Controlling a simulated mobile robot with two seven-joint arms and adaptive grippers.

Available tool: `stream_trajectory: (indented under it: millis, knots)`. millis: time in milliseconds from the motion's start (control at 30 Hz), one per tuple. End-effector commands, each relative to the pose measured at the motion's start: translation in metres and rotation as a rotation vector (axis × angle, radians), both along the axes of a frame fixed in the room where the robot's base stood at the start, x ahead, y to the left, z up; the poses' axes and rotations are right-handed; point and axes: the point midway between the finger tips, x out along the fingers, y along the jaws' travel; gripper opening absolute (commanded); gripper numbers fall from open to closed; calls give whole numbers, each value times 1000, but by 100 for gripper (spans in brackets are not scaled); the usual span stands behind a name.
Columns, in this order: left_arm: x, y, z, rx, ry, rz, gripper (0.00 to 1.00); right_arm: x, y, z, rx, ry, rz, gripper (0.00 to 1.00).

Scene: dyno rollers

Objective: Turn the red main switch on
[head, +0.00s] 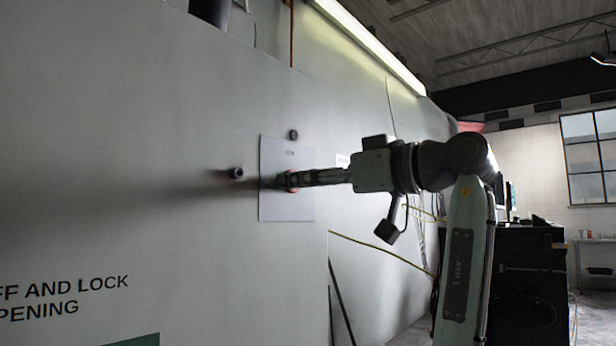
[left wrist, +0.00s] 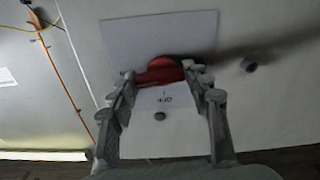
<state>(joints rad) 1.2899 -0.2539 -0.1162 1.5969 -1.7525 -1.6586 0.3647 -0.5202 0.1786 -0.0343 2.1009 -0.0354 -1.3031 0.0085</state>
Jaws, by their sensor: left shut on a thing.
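The red main switch (left wrist: 168,70) is on a pale rectangular plate (head: 283,209) on the large grey cabinet wall. In the left wrist view it is a round red knob with a handle part reaching left between the fingertips. In the head view only a bit of red shows at the fingertips. My left gripper (head: 293,181) reaches in from the right and is shut on the switch; its two fingers also show in the left wrist view (left wrist: 160,82). My right gripper is not in view.
A dark round knob (head: 236,173) sticks out left of the plate, and another (head: 293,134) sits just above it. Yellow cables (head: 380,253) hang right of the cabinet. A black cabinet (head: 525,275) stands behind my arm.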

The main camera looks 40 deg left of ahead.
Motion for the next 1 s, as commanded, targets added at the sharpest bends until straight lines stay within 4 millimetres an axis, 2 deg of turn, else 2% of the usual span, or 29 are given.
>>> stream_trajectory:
  millis: [333, 867, 900, 1000]
  knots:
    - [0, 0, -1, 10, 129, 0, 19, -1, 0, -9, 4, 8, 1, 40]
    - [0, 0, -1, 11, 150, 0, 19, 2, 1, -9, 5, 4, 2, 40]
    - [0, 0, -1, 11, 150, 0, 53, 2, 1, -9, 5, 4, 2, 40]
    - [0, 0, -1, 12, 149, 0, 66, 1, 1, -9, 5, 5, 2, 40]
